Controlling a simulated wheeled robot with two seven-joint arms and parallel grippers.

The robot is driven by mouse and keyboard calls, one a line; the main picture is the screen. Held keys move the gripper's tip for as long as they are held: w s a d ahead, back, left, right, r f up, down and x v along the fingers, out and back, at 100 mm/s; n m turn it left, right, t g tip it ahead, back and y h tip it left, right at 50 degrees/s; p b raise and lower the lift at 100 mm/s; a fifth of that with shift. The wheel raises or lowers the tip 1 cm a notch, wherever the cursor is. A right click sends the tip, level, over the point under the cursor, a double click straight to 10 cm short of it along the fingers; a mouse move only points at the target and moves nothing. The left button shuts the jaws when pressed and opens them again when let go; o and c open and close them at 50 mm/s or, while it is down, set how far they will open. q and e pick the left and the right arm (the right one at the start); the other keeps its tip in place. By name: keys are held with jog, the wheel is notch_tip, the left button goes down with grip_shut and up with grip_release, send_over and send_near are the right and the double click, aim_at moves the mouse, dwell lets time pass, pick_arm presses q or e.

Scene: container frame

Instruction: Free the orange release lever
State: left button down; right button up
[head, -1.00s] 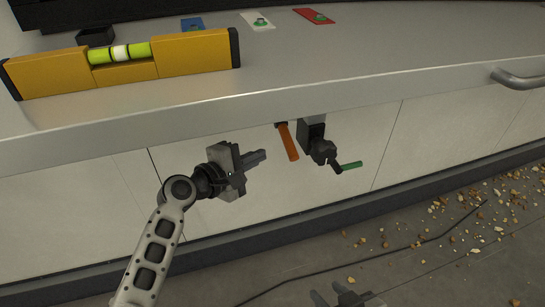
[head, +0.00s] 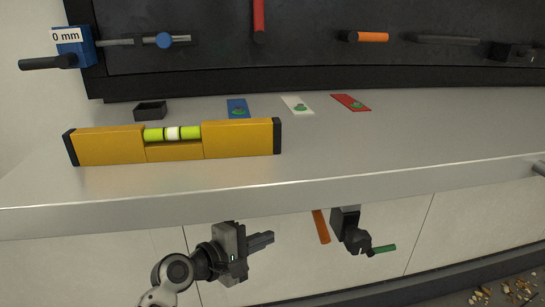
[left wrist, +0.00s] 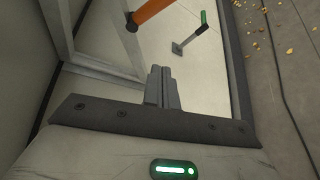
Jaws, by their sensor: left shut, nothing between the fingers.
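An orange lever (head: 321,227) hangs below the bench's front edge; its upper end is hidden by the edge in the head view. Beside it on the right is a dark block (head: 344,219) with a crank that has a green handle (head: 382,249). My left gripper (head: 272,239) is shut and empty, left of the orange lever and apart from it, pointing right. In the left wrist view the closed fingers (left wrist: 161,80) point toward the orange lever (left wrist: 150,12), with the green handle (left wrist: 203,18) to its right. My right gripper is out of view.
The bench top (head: 430,135) overhangs the lever. On it stand a yellow spirit level (head: 105,146), a small black tray (head: 150,111) and blue, white and red cards. The panel behind carries another orange handle (head: 372,37), a red one (head: 258,15) and a blue gauge (head: 74,46).

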pick_arm(q)
jog(key=s+a+f+m+y, duration=0.55)
jog(key=s+f, duration=0.45)
jog(key=f, duration=0.2)
jog(key=s+a+f+m+y, duration=0.1)
jog(key=s+a+f+m, duration=0.1)
jog(key=s, duration=0.4)
jog(key=s+a+f+m+y, duration=0.2)
jog(key=s+a+m, duration=0.2)
jog(key=s+m, duration=0.2)
jog(key=shift+s+m, duration=0.35)
jog(key=shift+s, duration=0.15)
